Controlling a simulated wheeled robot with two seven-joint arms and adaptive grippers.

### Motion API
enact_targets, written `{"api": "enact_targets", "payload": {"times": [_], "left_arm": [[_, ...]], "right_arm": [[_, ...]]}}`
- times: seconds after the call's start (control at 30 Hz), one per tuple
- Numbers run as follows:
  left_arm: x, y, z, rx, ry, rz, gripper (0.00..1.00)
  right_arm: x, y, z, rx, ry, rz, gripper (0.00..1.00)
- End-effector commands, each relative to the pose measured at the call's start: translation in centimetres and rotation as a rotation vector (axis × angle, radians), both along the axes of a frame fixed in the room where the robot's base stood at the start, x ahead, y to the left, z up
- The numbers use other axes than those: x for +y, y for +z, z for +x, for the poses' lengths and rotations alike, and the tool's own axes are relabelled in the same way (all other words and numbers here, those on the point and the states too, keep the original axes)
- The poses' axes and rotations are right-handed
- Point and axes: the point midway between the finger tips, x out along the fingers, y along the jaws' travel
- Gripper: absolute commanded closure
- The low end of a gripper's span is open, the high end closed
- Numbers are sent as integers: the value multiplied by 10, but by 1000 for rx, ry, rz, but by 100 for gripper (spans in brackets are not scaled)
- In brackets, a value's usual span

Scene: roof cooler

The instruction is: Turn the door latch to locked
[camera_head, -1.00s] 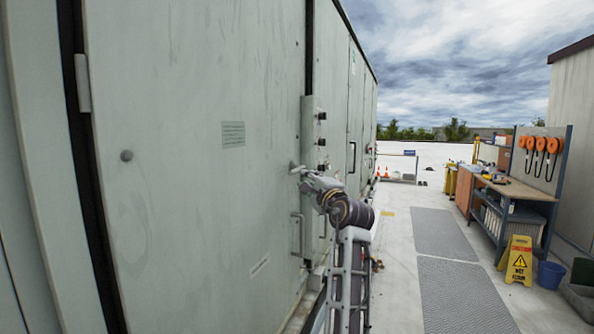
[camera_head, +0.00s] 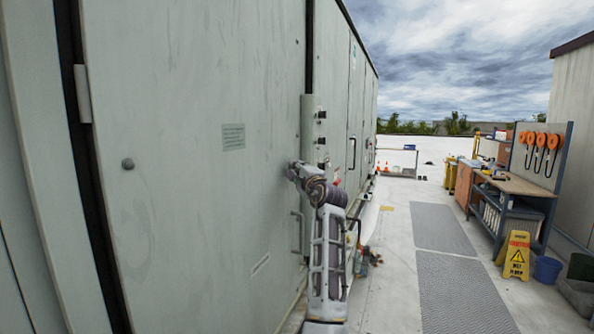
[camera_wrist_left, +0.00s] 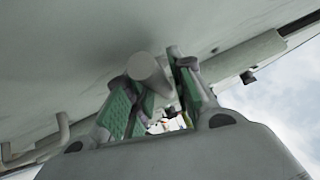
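The door latch (camera_wrist_left: 149,69) is a grey lever with a round end on the pale green cabinet door (camera_head: 210,90). In the left wrist view its end lies between the two green-padded fingers of my left gripper (camera_wrist_left: 152,92). The fingers sit close on both sides of it; whether they press on it is unclear. In the head view my left gripper (camera_head: 293,169) is at the door's right edge and hides most of the latch. My right gripper is not in view.
A control strip with dark knobs (camera_head: 320,122) is just right of the latch. A bar handle (camera_head: 299,232) is below it. A workbench (camera_head: 510,185) and a yellow wet-floor sign (camera_head: 517,258) stand to the right. The grey walkway (camera_head: 455,285) is clear.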

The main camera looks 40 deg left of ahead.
Motion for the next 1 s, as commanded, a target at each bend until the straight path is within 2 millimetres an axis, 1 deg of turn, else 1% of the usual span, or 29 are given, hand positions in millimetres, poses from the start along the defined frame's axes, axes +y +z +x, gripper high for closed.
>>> {"api": "enact_targets", "payload": {"times": [0.2,0.27,0.4,0.77,1.0], "left_arm": [[0,0,0,0,0,0,76],[0,0,0,0,0,0,83],[0,0,0,0,0,0,100],[0,-1,0,0,0,-1,100],[0,-3,0,-12,1,3,100]], "right_arm": [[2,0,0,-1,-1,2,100],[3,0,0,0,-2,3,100],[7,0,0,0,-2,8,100],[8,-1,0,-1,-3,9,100],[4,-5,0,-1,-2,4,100]]}}
